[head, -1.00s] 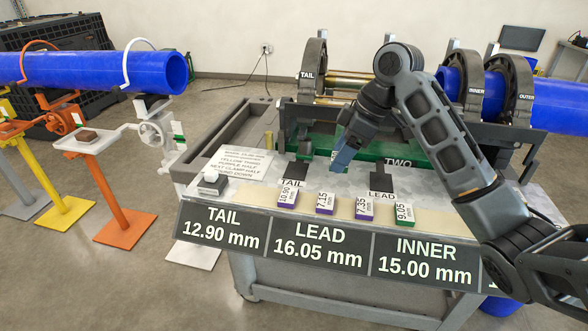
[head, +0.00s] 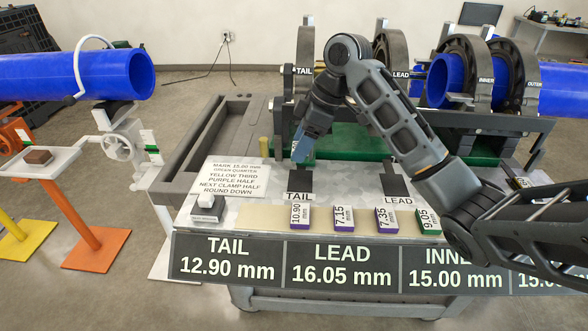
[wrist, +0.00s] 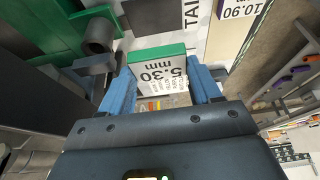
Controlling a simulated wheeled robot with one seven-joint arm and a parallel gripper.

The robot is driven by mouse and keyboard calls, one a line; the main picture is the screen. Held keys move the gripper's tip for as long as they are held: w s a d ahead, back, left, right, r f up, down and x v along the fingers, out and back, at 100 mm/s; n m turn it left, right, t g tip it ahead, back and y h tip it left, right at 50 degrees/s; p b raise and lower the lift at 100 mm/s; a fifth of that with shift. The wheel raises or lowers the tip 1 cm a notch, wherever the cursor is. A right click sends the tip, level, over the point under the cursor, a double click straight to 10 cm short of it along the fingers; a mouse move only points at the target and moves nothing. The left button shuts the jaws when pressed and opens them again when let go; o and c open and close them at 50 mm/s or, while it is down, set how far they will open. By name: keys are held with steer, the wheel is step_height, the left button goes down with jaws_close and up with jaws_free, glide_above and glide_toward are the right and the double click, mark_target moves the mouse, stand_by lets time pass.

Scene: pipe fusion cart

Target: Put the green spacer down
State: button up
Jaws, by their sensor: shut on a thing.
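My gripper (head: 299,152) is above the dark square pad marked TAIL (head: 300,182), towards its back edge. In the wrist view my gripper (wrist: 165,88) has its blue fingers on either side of a green spacer (wrist: 157,53) and is shut on it. The spacer has a white label reading 5.30 mm. In the head view the spacer is mostly hidden by the fingers, and I cannot tell whether it touches the surface. The TAIL lettering (wrist: 190,15) shows beside the spacer in the wrist view.
Spacers marked 10.90 (head: 300,217), 7.15 (head: 343,219), 7.35 (head: 387,220) and 9.05 (head: 428,222) stand along the cart's front. The LEAD pad (head: 394,183) is bare. A note card (head: 232,177) lies left. Clamp rings (head: 306,65) and a blue pipe (head: 560,88) are behind.

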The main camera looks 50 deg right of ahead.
mark_target(296, 180)
steer(key=shift+f, duration=3.9)
steer(key=o, duration=0.8)
steer(key=shift+f, duration=0.1)
steer(key=shift+c, duration=0.2)
steer(key=v, duration=1.2)
steer(key=shift+b, duration=0.35)
